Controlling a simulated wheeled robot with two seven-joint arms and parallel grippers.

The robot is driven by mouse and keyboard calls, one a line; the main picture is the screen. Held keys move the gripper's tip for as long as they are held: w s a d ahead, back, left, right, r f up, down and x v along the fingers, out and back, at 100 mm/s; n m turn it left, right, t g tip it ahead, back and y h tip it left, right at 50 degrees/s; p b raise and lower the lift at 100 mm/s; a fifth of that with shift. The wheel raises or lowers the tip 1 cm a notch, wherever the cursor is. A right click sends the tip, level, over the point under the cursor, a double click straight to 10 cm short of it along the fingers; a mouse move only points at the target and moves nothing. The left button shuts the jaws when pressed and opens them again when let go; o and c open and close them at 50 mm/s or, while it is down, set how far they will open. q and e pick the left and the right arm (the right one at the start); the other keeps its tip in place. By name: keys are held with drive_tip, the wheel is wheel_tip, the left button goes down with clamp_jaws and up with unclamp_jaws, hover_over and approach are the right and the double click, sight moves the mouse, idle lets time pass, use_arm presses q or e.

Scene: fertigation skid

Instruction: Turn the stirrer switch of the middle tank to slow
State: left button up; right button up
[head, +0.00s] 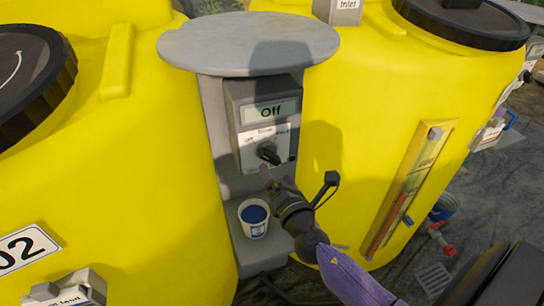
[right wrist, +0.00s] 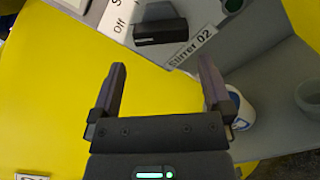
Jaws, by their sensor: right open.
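The grey stirrer switch box (head: 264,120) stands on a grey post between two yellow tanks. The black knob (head: 268,153) sits below a white position label. In the right wrist view the knob (right wrist: 160,32) is close ahead, near "Off" lettering and a "Stirrer 02" label (right wrist: 192,46). My right gripper (head: 277,180) is just below the knob in the head view. In the right wrist view its two fingers (right wrist: 162,75) are apart and empty, with the knob beyond their tips. My left gripper is not in view.
A round grey top (head: 200,45) overhangs the box. The left yellow tank (head: 150,150) carries an "02" plate; the right tank (head: 340,90) has a level gauge (head: 405,190).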

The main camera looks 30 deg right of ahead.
sight(269, 161)
drive_tip(key=x, duration=0.6)
drive_tip(key=shift+s+b, duration=0.1)
drive_tip(key=shift+b, duration=0.2)
drive_tip(key=c, duration=0.9)
drive_tip(key=shift+f, duration=0.1)
drive_tip(key=shift+c, duration=0.2)
drive_tip(key=shift+m, duration=0.3)
drive_tip(key=m+b, duration=0.1)
drive_tip(key=m, duration=0.2)
drive_tip(key=shift+m, duration=2.6)
